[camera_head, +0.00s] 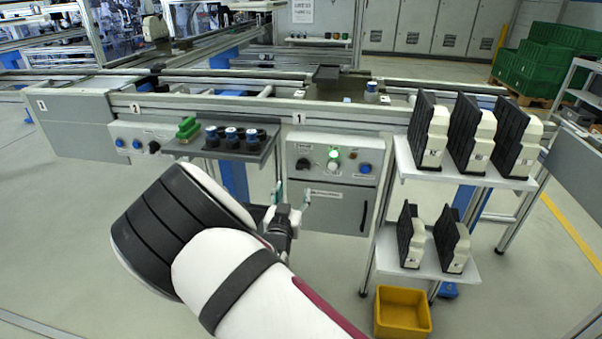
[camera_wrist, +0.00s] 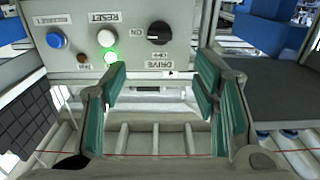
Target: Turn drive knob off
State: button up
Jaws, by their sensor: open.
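The drive knob (camera_wrist: 159,32) is a round black knob on a grey control panel (camera_wrist: 185,62), seen upside down in the wrist view. A pale mark on it appears to point left, toward the "ON" label. The knob also shows at the panel's left in the head view (camera_head: 304,164). My gripper (camera_wrist: 160,80) is open and empty, with its green-padded fingers spread apart. Its fingertips lie lower in the wrist picture than the knob and do not touch it. In the head view my gripper (camera_head: 291,197) is below the panel's left part.
The panel also has a lit green button (camera_wrist: 110,57), a white button (camera_wrist: 106,38) and a blue button (camera_wrist: 57,40). A dark shelf (camera_head: 232,150) with blue-topped parts juts out left of the panel. A rack (camera_head: 470,178) of black-and-cream units stands right, above a yellow bin (camera_head: 402,322).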

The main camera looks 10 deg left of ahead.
aim_at(302, 168)
jog(key=w, duration=0.4)
jog(key=w+b, duration=0.1)
jog(key=w, duration=0.3)
jog(key=w+b, duration=0.1)
jog(key=w, duration=0.3)
jog(key=shift+d, duration=0.25)
jog(key=shift+c, duration=0.2)
jog(key=c, duration=1.1)
